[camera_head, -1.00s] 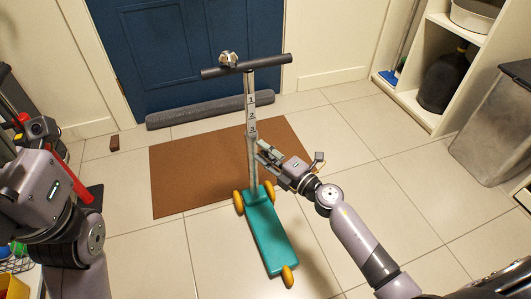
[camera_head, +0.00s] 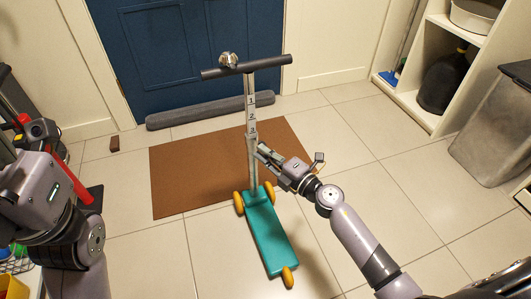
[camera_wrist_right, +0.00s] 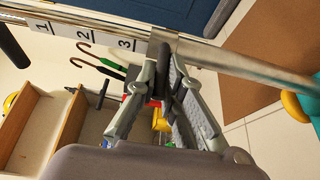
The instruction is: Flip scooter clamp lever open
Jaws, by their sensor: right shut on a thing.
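The scooter, with a teal deck (camera_head: 265,232), stands upright on its yellow wheels. Its silver stem (camera_head: 252,165) rises to a black handlebar (camera_head: 246,66). A silver clamp collar (camera_wrist_right: 163,42) sits on the stem just beside the number 3 in the right wrist view. The dark clamp lever (camera_wrist_right: 165,75) lies between the fingers of my right gripper (camera_wrist_right: 163,88), which is shut on it. In the head view my right gripper (camera_head: 264,152) is against the right side of the stem and hides the lever. My left arm shows at the left edge, but its gripper fingers do not show.
A brown mat (camera_head: 195,172) lies under the scooter's front, before the blue door (camera_head: 190,45). A grey draught roll (camera_head: 195,112) lies along the door. Tiles right of the mat are clear.

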